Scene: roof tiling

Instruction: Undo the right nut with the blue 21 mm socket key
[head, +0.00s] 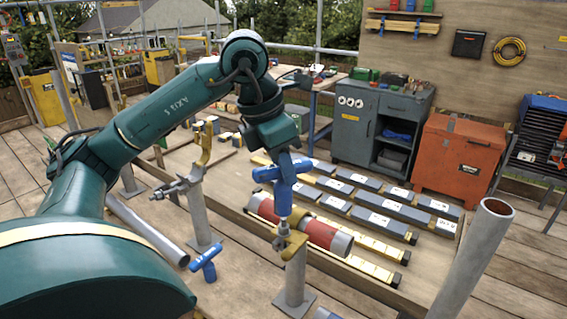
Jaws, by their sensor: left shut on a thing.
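My left gripper (296,158) points down and is shut on a blue T-handled key (283,186). The key is roughly upright, and its metal shaft runs down to the brass-coloured coupler (294,243) on the right-hand short post (295,277). The shaft's lower end is at the coupler's bolt end; I cannot tell whether the socket sits on the nut. A second blue T-handled key (206,262) is near the foot of the left-hand post (196,214). That post carries another brass-coloured coupler (204,146) with a bolt (170,188) sticking out left. My right gripper is not in view.
A red cylinder with grey ends (318,232) lies just behind the right post. Rows of dark boxes (385,224) lie beyond it. A grey pipe (482,250) rises at right front. A grey cabinet (350,140) and orange chest (452,160) stand behind.

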